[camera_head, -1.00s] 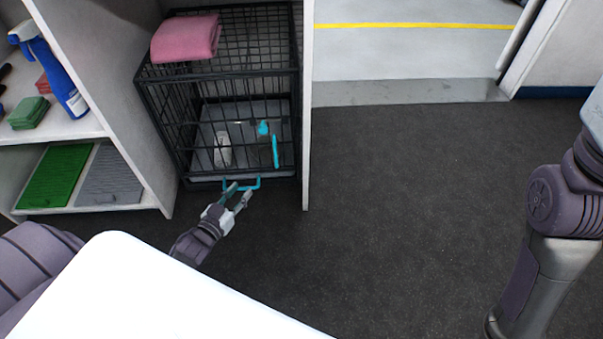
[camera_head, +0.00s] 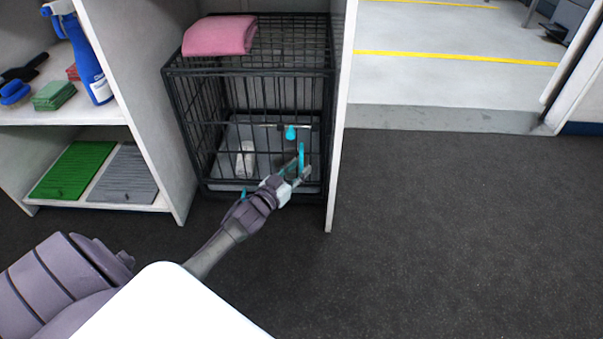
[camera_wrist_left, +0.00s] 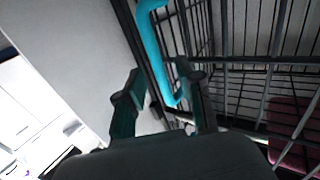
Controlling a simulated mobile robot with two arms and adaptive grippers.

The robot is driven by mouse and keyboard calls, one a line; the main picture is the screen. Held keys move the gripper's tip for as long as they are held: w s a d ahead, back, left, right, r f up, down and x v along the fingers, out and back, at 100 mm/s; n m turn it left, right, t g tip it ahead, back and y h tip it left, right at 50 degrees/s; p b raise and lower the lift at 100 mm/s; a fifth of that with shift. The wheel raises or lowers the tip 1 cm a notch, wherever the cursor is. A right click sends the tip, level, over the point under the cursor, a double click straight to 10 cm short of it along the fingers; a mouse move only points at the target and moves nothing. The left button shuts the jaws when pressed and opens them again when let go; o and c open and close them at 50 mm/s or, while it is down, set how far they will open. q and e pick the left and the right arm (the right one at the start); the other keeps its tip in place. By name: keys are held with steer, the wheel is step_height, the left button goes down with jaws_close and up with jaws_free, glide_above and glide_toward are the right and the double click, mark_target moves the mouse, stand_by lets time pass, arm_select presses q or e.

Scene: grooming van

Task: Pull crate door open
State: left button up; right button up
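The black wire crate (camera_head: 250,71) stands in a bay of the white shelving, and its front door looks shut. A vertical teal handle (camera_head: 301,158) is at the right of the crate front, with a teal knob (camera_head: 290,132) up and left of it. My left gripper (camera_head: 298,170) is open at the lower part of this handle. In the left wrist view the teal handle (camera_wrist_left: 157,55) runs down between the two spread fingers, with no clear grip on it. My right gripper is not in view.
A pink towel (camera_head: 219,36) lies on the crate top. A low teal pull (camera_head: 243,192) is partly hidden behind my left arm. A white shelf wall (camera_head: 341,120) stands close at the crate's right. Dark floor (camera_head: 450,230) is open to the right.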

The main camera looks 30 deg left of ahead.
arm_select(q)
steer(key=shift+w+b, duration=0.3)
steer(key=shift+w, duration=0.65)
steer(key=shift+c, duration=0.2)
jaws_close()
